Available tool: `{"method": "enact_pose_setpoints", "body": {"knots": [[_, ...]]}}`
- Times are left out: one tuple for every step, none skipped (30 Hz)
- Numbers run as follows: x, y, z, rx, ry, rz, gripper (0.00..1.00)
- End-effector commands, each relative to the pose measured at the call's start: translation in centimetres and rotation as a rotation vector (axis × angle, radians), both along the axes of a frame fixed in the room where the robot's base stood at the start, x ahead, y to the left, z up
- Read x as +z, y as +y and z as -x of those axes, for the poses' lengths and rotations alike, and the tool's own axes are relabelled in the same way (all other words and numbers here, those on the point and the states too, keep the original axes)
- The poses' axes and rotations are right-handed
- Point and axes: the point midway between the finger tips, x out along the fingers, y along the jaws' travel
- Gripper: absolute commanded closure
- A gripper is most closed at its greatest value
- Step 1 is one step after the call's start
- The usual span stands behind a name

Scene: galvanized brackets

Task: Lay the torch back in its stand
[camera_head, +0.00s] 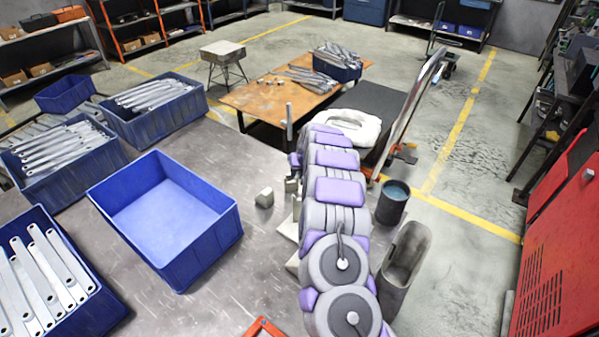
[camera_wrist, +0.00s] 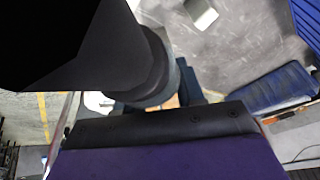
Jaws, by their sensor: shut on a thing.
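In the head view my grey and purple arm runs up the middle and hides my gripper's fingertips. In the wrist view the dark jaw edge of my gripper (camera_wrist: 150,125) lies across the lower part. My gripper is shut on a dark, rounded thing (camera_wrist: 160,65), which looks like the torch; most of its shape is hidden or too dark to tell. A thin grey upright rod (camera_head: 289,125) shows just left of my arm in the head view. Small pale upright pieces (camera_head: 292,187) stand below it, partly covered by my arm; I cannot tell whether they belong to the stand.
An empty blue bin (camera_head: 222,238) stands on the grey table (camera_head: 255,285), left of my arm. A small pale block (camera_head: 264,198) lies between them. Bins of brackets (camera_head: 118,158) line the left side. A dark cup (camera_head: 393,203) and a grey holder (camera_head: 405,255) stand right of my arm.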

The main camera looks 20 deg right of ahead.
Motion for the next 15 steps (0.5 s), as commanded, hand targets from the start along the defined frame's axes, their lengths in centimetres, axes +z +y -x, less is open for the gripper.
{"method": "enact_pose_setpoints", "body": {"knots": [[-0.1,0.0,-0.1,0.0,-0.003,0.001,1.0],[-0.1,0.0,-0.1,-0.001,-0.004,0.002,1.0],[-0.3,0.0,-0.2,0.0,-0.004,0.002,1.0],[-0.4,0.1,-0.2,0.0,-0.003,0.002,1.0],[-0.5,0.2,-0.2,0.0,-0.003,0.003,1.0],[-0.7,0.2,-0.1,0.0,-0.003,0.003,1.0],[-0.8,0.3,-0.1,0.0,-0.002,0.003,1.0],[-1.0,0.3,-0.1,0.0,-0.002,0.003,1.0],[-1.3,0.3,-0.1,0.0,-0.001,0.002,1.0],[-1.5,0.2,-0.1,0.0,-0.001,0.001,1.0],[-1.8,0.2,-0.1,-0.001,-0.001,0.001,1.0],[-2.2,0.1,-0.1,0.0,0.0,0.0,1.0],[-2.4,0.0,-0.1,-0.001,0.0,0.0,1.0],[-2.7,0.0,-0.1,-0.002,0.001,-0.001,1.0],[-3.1,0.0,0.0,-0.002,0.001,-0.001,1.0]]}}
